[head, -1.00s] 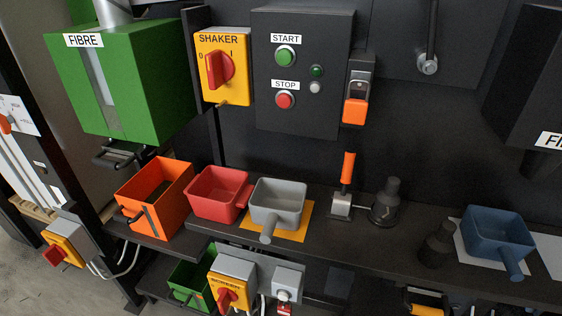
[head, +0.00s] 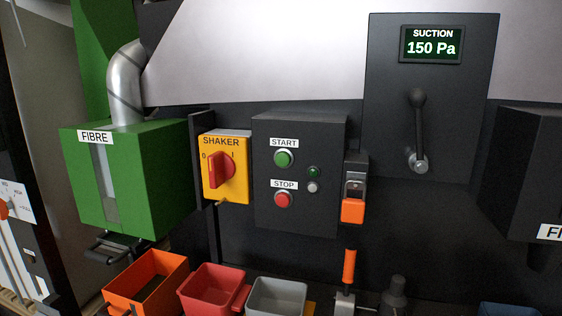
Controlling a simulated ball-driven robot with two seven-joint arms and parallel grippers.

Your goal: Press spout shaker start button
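The green start button (head: 283,158) sits under a START label on a dark control box (head: 323,213) in the middle of the head view. The red stop button (head: 283,200) is below it, with a dark green lamp (head: 313,171) and a pale round knob or lamp (head: 313,187) to the right. Left of the box is the yellow shaker switch (head: 225,195) with a red rotary handle (head: 221,169) between marks 0 and I. Neither of my grippers shows in this view.
A green FIBRE bin (head: 150,180) hangs at the left. An orange-tabbed latch (head: 353,211) is right of the box. A suction panel (head: 480,60) reads 150 Pa. Orange (head: 112,296), red (head: 186,296) and grey (head: 252,300) containers stand below. The space before the buttons looks clear.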

